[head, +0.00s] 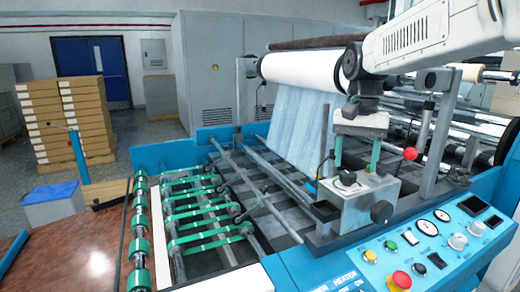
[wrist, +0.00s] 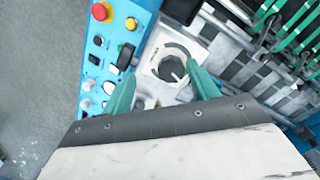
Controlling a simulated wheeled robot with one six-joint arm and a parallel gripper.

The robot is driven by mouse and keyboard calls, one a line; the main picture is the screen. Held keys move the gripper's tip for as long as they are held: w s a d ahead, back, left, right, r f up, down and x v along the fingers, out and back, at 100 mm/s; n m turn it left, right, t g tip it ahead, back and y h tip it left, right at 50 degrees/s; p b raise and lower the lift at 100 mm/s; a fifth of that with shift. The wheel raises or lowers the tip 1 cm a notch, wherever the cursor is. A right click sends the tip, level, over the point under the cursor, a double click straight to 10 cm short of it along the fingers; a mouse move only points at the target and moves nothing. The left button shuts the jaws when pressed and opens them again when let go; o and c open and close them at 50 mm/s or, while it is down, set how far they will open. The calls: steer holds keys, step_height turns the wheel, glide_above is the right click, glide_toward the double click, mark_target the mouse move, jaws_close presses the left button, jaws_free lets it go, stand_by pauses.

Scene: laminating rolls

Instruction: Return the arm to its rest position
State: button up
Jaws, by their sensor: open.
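My gripper (head: 357,165) hangs from my white arm at the right of the head view, pointing down. I cannot tell whether the fingers touch the block.
A control panel (head: 448,240) with buttons and knobs is close in front. An upright post (head: 424,140) and red-knobbed lever (head: 410,154) stand right of the gripper. A white film roll (head: 300,70) lies behind. Stacked boxes (head: 70,115) stand far left.

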steer(key=s+d+f+n+t, duration=0.1)
steer(key=s+f, duration=0.3)
steer(key=s, duration=1)
steer(key=s+d+f+n, duration=0.1)
steer(key=s+f+n, duration=0.3)
steer(key=s, duration=1.1)
steer(key=shift+d+f+t, duration=0.4)
steer(key=shift+f, duration=0.15)
